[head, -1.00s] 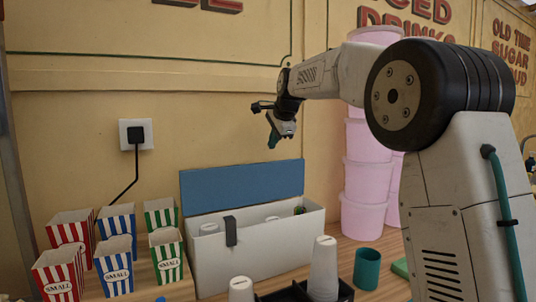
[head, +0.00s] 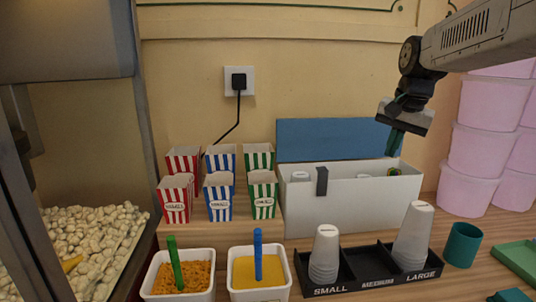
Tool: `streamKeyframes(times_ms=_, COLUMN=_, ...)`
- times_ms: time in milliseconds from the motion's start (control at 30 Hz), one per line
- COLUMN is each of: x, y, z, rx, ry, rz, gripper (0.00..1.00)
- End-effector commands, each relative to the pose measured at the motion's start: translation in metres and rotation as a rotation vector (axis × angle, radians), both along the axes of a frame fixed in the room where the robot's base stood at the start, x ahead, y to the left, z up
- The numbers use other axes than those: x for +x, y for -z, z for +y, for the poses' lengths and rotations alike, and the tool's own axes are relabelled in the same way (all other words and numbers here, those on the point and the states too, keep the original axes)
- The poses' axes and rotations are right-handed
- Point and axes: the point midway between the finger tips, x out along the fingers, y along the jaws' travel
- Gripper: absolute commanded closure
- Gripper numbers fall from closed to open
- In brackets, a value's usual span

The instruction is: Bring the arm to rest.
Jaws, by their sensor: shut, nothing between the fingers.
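My gripper (head: 397,140) is at the upper right in the head view, pointing down. It is above the right part of the open white box (head: 345,216) and its fingers look close together with nothing between them. My arm comes in from the upper right corner. The fingertips overlap the box's right end in the picture; the exact gap to it is hard to judge.
The box's blue lid (head: 325,140) stands raised. A black cup tray (head: 372,272) with stacked white cups is in front, beside a teal cup (head: 462,245). Striped cartons (head: 220,195), two topping tubs (head: 258,296) and a popcorn case (head: 75,250) are left. Pink tubs (head: 476,152) stand right.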

Motion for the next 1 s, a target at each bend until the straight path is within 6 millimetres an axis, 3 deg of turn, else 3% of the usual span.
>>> streamKeyframes(times_ms=33, x=-0.034, y=0.007, z=0.005, rx=-0.021, ry=-0.073, rz=0.028, gripper=1.0)
streamKeyframes(times_ms=100, x=-0.081, y=0.021, z=0.01, rx=-0.051, ry=-0.188, rz=0.07, gripper=1.0)
streamKeyframes(times_ms=300, x=-0.21, y=0.066, z=0.022, rx=-0.107, ry=-0.461, rz=0.163, gripper=1.0)
streamKeyframes(times_ms=400, x=-0.265, y=0.09, z=0.026, rx=-0.124, ry=-0.555, rz=0.19, gripper=1.0)
streamKeyframes(times_ms=500, x=-0.307, y=0.108, z=0.028, rx=-0.138, ry=-0.601, rz=0.197, gripper=1.0)
streamKeyframes(times_ms=667, x=-0.339, y=0.12, z=0.031, rx=-0.154, ry=-0.612, rz=0.166, gripper=1.0)
streamKeyframes(times_ms=1000, x=-0.342, y=0.112, z=0.033, rx=-0.166, ry=-0.614, rz=0.124, gripper=1.0)
